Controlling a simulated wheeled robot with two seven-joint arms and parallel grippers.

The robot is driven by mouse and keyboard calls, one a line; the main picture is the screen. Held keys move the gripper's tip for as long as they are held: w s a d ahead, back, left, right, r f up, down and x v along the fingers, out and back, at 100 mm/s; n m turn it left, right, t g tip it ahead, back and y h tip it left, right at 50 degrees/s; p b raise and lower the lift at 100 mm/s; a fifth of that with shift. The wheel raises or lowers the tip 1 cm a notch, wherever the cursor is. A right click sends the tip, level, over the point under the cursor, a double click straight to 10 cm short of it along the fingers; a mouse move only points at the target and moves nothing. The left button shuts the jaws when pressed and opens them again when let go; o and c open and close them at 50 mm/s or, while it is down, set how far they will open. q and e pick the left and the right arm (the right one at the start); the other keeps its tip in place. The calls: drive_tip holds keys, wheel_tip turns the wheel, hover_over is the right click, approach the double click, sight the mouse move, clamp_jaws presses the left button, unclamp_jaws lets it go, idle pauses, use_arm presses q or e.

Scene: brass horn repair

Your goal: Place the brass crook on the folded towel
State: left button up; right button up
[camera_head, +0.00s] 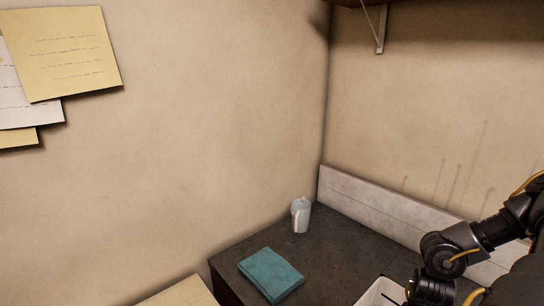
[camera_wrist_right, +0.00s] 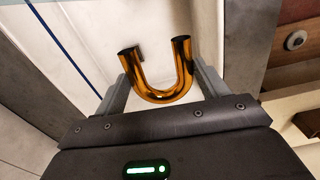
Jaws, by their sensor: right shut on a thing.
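The brass crook (camera_wrist_right: 162,97) is a shiny U-shaped tube in the right wrist view, its two open ends pointing away from the wrist. My right gripper (camera_wrist_right: 160,82) is shut on it, with one finger at each outer side of the U. The folded towel (camera_head: 271,274) is a flat teal rectangle on the dark worktop in the head view. In that view my right arm comes in from the right, and its gripper and the crook are out of sight below the edge. My left gripper is in neither view.
A pale lidded jug (camera_head: 301,215) stands on the dark worktop (camera_head: 335,247) behind the towel. A white tray (camera_head: 380,292) is partly visible at the bottom edge, right of the towel. A pale upstand (camera_head: 400,208) runs along the right wall. The worktop between jug and tray is clear.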

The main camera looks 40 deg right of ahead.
drive_tip(key=shift+n, duration=0.7)
drive_tip(key=w+a+f, duration=0.1)
drive_tip(key=a, duration=0.3)
drive_tip(key=w+a+f, duration=0.1)
drive_tip(key=a+f, duration=0.1)
drive_tip(key=a, duration=0.2)
drive_tip(key=w+a+f+b, duration=0.1)
drive_tip(key=w+a+f, duration=0.1)
drive_tip(key=a, duration=0.2)
drive_tip(key=shift+a, duration=0.15)
drive_tip(key=w+a+r+n, duration=0.1)
drive_tip(key=w+a+n, duration=0.3)
drive_tip(key=w+a, duration=0.45)
drive_tip(key=w+a+r+n+b, duration=0.1)
drive_tip(key=w+a+r+n, duration=0.2)
drive_tip(key=w+a+r, duration=0.3)
drive_tip(key=w+a+r+n+b, duration=0.1)
drive_tip(key=w+a+r+n, duration=0.15)
drive_tip(key=w+r, duration=0.5)
drive_tip(key=f+m+b, duration=0.4)
drive_tip(key=m+b, duration=0.1)
drive_tip(key=shift+s+a+f+m, duration=0.15)
drive_tip(key=shift+s+f+m, duration=0.1)
drive_tip(key=shift+s+f, duration=0.15)
drive_tip(key=shift+r, duration=0.1)
